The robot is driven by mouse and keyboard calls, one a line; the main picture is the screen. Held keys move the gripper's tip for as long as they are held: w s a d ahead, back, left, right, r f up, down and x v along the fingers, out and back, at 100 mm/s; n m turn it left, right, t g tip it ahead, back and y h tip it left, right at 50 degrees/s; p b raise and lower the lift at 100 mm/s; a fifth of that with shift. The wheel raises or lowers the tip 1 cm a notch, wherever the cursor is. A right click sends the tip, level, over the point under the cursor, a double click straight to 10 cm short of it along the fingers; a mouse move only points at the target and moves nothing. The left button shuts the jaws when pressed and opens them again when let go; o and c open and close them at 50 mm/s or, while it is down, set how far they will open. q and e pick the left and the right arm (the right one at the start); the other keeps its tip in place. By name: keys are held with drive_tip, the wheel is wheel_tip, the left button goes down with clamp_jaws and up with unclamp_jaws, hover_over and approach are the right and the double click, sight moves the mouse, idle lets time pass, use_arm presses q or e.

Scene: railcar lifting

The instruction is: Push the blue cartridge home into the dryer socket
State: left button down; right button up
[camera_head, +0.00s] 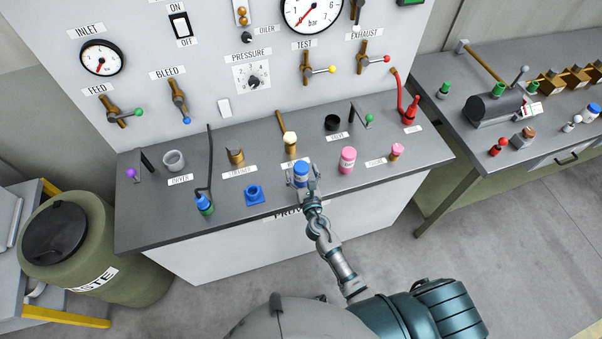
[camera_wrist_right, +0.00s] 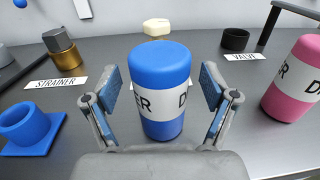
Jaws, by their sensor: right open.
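The blue cartridge (camera_head: 301,170) stands upright on the grey bench near its front edge. In the right wrist view the blue cartridge (camera_wrist_right: 160,70) has a white band with partly visible lettering. My right gripper (camera_head: 303,180) is open, with one finger on each side of the cartridge. In the right wrist view gaps show between the cartridge and the fingers of my right gripper (camera_wrist_right: 160,95). The dryer socket (camera_head: 174,159) appears to be the grey ring at the bench's left, above a label. It looks empty. My left gripper is not in view.
A brass strainer fitting (camera_head: 236,156) stands behind-left. The valve panel (camera_head: 225,60) rises at the back.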

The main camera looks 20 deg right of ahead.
drive_tip(key=shift+w+f, duration=0.1)
drive_tip(key=shift+w, duration=0.25)
drive_tip(key=shift+s, duration=0.1)
drive_tip(key=c, duration=1.4)
drive_tip(key=shift+c, duration=0.6)
drive_tip(key=shift+r, duration=0.25)
